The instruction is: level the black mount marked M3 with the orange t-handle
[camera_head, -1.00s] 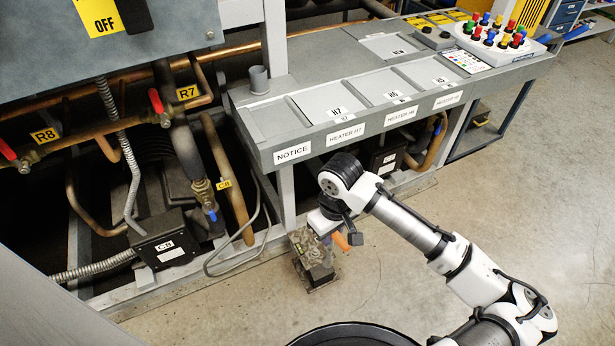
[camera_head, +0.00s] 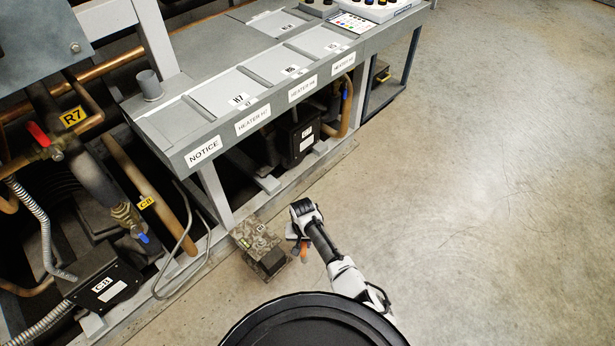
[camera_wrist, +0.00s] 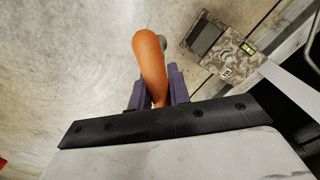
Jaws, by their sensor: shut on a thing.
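The mount (camera_head: 246,233) is a block with a mottled tan and dark camouflage-like surface and a black part on its near side. It sits on the floor in front of the bench leg. It also shows in the wrist view (camera_wrist: 238,52), at upper right, with a small label too small to read surely. My gripper (camera_wrist: 157,90) has purple fingers and is shut on the orange t-handle (camera_wrist: 150,62). A grey round end shows behind the handle. In the head view the orange t-handle (camera_head: 304,254) is just right of the mount, seemingly apart from it.
The grey bench (camera_head: 205,130) with heater labels stands behind the mount. A black box (camera_head: 297,141) is under the bench. The floor (camera_head: 480,200) to the right is clear.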

